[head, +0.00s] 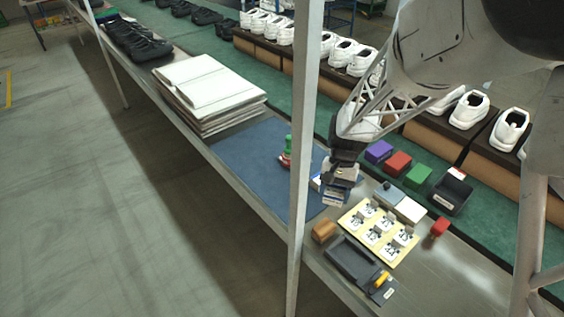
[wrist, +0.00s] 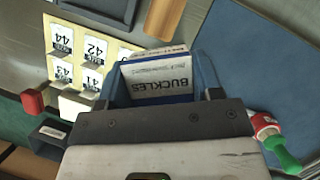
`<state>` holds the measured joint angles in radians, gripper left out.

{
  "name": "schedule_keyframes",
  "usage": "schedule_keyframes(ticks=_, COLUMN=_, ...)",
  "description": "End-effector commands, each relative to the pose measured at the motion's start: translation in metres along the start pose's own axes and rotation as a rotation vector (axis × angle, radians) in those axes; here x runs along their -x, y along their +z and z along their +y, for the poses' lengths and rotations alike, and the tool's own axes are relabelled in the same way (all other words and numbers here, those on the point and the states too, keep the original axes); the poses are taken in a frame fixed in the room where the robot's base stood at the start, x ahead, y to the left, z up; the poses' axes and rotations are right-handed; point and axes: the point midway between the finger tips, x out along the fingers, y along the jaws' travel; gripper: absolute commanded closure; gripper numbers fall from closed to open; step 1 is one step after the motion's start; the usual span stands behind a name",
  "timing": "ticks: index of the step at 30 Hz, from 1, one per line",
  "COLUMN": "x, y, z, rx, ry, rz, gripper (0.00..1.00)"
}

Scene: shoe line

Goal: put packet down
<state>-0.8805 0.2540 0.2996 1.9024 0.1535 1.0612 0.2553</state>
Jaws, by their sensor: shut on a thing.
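My gripper (head: 341,176) is shut on a packet (head: 334,198), white and blue, near the right end of the blue mat (head: 250,150). In the wrist view, the packet (wrist: 158,80) shows a white label reading BUCKLES upside down, with blue at its sides. The dark edge of my gripper (wrist: 160,112) hides its near part. I cannot tell whether the packet touches the surface below. The blue mat also shows at the right of the wrist view (wrist: 270,65).
A yellow numbered board (head: 378,232) with small white holders lies right of the packet. A wooden block (head: 324,232), dark tray (head: 352,262), red stamp (head: 439,228) and purple, red and green blocks surround the area. A metal post crosses in front.

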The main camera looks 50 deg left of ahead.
Motion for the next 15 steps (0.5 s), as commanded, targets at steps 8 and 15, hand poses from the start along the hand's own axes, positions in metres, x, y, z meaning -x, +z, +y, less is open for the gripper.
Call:
schedule_keyframes(ticks=8, x=-0.066, y=0.065, z=-0.001, rx=-0.372, ry=-0.153, rz=-0.002, gripper=0.71)
schedule_keyframes(ticks=15, x=-0.114, y=0.103, z=-0.010, rx=-0.591, ry=-0.243, rz=-0.001, gripper=0.71)
